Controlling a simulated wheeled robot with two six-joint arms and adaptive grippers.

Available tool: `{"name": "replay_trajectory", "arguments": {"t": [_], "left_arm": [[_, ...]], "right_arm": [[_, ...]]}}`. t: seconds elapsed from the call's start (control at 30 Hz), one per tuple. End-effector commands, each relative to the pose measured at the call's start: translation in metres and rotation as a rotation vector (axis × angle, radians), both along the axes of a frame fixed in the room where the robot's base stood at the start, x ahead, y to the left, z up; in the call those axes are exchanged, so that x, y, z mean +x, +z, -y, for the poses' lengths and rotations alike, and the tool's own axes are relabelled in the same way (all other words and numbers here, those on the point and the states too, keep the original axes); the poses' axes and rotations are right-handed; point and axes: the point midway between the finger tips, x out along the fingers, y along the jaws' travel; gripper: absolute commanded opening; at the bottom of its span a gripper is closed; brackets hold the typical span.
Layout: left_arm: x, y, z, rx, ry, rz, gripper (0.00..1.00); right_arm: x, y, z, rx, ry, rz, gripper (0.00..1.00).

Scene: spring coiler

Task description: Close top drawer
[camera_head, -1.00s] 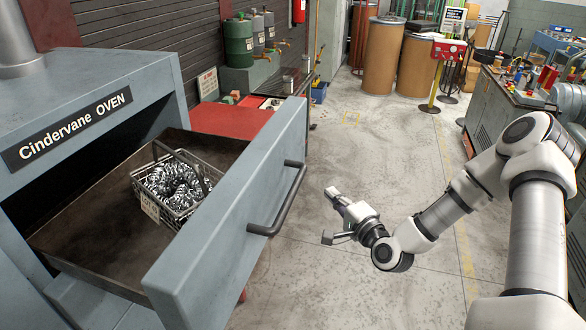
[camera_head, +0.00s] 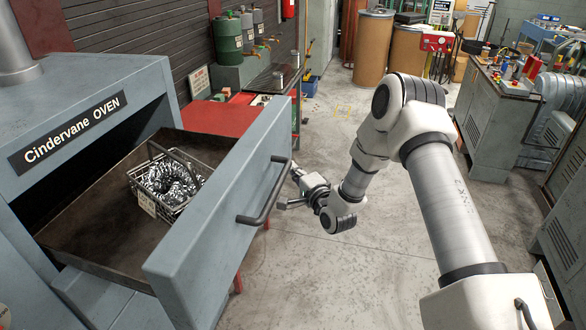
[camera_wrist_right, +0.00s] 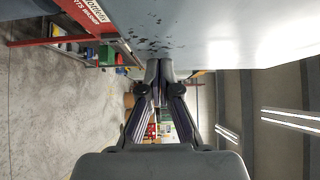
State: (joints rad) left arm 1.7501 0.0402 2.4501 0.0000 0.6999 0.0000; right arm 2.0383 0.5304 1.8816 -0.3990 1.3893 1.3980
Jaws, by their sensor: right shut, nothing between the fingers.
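The top drawer (camera_head: 215,235) of the grey Cindervane oven (camera_head: 95,100) is pulled well out, with its blue-grey front facing right. A dark bar handle (camera_head: 268,205) is on that front. A wire basket of metal springs (camera_head: 165,185) sits inside the drawer. My right gripper (camera_head: 291,188) is just right of the handle, close to the drawer front; I cannot tell whether it touches. In the right wrist view its fingertips (camera_wrist_right: 159,70) meet, empty, beside a large grey surface (camera_wrist_right: 220,30), apparently the drawer front. My left gripper is out of view.
A red bench (camera_head: 215,118) stands behind the drawer, with green and grey drums (camera_head: 228,38) beyond it. Grey cabinets (camera_head: 490,120) stand at the right. The concrete floor (camera_head: 325,115) between is clear.

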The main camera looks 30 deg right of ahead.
Motion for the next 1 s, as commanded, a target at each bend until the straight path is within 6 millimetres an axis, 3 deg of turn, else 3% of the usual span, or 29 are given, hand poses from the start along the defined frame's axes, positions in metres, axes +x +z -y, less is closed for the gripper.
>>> {"name": "replay_trajectory", "arguments": {"t": [0.27,0.47,1.0], "left_arm": [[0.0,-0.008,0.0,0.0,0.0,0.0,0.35],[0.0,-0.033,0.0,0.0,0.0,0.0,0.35],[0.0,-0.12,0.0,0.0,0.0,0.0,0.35]], "right_arm": [[0.005,-0.002,-0.005,-0.002,0.003,0.001,0.0],[0.025,-0.006,-0.023,-0.003,0.005,0.004,0.0],[0.131,-0.006,-0.114,-0.003,0.006,0.005,0.0]]}}
